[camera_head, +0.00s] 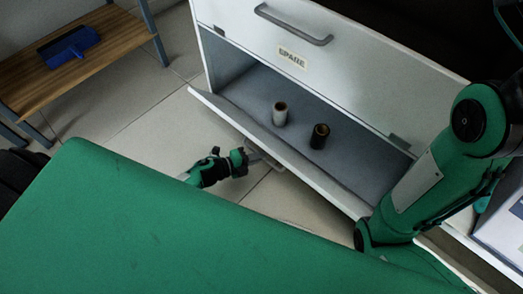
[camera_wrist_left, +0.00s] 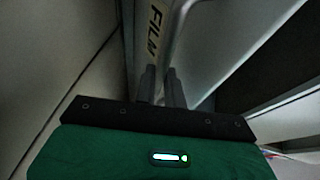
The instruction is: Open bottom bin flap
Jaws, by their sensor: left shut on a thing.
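The bottom bin flap (camera_head: 325,180) is tilted outward from the white cabinet, so the bin's inside shows from above. My left gripper (camera_head: 252,157) is low at the outer face of the flap, shut on its grey handle. In the left wrist view, the two fingers (camera_wrist_left: 162,87) close at the handle (camera_wrist_left: 179,50), beside a "FILM" label (camera_wrist_left: 155,30) on the flap. The exact finger contact is dark. My right arm crosses the right side of the head view, and its gripper is out of sight.
The upper flap (camera_head: 300,65), labelled "SPARE", is shut. A pale roll (camera_head: 280,114) and a dark roll (camera_head: 320,136) stand inside the open bin. A wooden shelf (camera_head: 100,60) with a blue object (camera_head: 68,46) stands at upper left. Tiled floor is clear left of the cabinet.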

